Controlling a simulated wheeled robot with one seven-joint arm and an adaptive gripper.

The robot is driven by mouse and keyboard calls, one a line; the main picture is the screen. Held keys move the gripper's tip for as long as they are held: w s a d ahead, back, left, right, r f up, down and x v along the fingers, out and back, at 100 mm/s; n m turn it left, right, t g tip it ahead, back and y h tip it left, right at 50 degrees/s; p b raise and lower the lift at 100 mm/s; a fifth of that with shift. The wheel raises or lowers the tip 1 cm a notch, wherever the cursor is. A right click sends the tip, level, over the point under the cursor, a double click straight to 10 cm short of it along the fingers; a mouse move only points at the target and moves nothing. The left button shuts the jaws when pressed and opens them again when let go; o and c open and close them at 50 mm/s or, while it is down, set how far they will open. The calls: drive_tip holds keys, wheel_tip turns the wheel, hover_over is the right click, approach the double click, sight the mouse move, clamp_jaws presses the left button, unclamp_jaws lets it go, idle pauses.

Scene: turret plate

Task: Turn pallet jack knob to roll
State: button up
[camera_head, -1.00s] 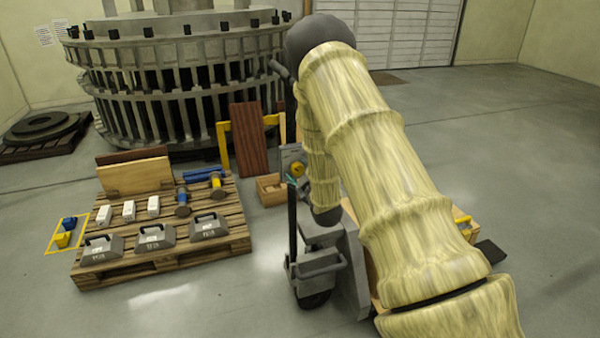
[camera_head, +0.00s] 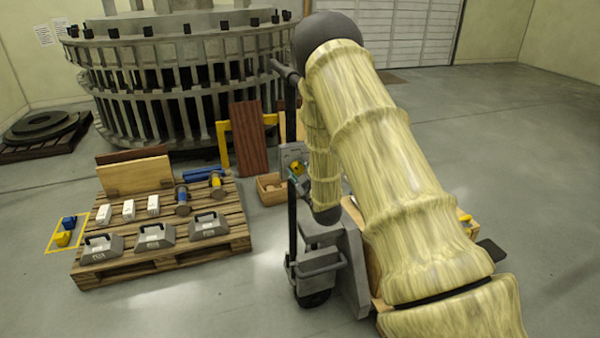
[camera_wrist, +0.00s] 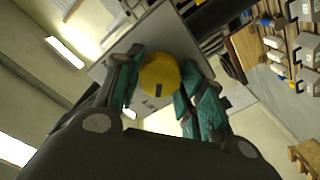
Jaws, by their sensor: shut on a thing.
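The yellow round knob (camera_wrist: 159,74) sits on a grey panel (camera_wrist: 150,38) in the wrist view, with a small dark mark near its lower edge. My gripper (camera_wrist: 161,84) has its teal-padded fingers on either side of the knob and is shut on it. In the head view the knob (camera_head: 297,167) is small and partly covered by my gripper (camera_head: 296,178), beside the upright column of the pallet jack (camera_head: 320,263). Any label for roll is too small to read.
A wooden pallet (camera_head: 165,261) with grey weights, white blocks and rollers stands to the left. A small wooden box (camera_head: 271,190) and a reddish board (camera_head: 249,142) are behind the jack. The large turret ring (camera_head: 180,85) fills the back. Open floor lies to the right.

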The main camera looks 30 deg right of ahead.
drive_tip(key=m+b, duration=0.1)
drive_tip(key=m, duration=0.4)
drive_tip(key=shift+m+b, duration=0.35)
drive_tip(key=shift+m, duration=1.45)
drive_tip(key=o, duration=1)
drive_tip(key=shift+d, duration=0.1)
drive_tip(key=shift+s, duration=0.1)
drive_tip(key=v, duration=1.1)
drive_tip(key=shift+s+f, duration=0.1)
drive_tip(key=shift+s, duration=0.3)
drive_tip(key=shift+a, duration=0.25)
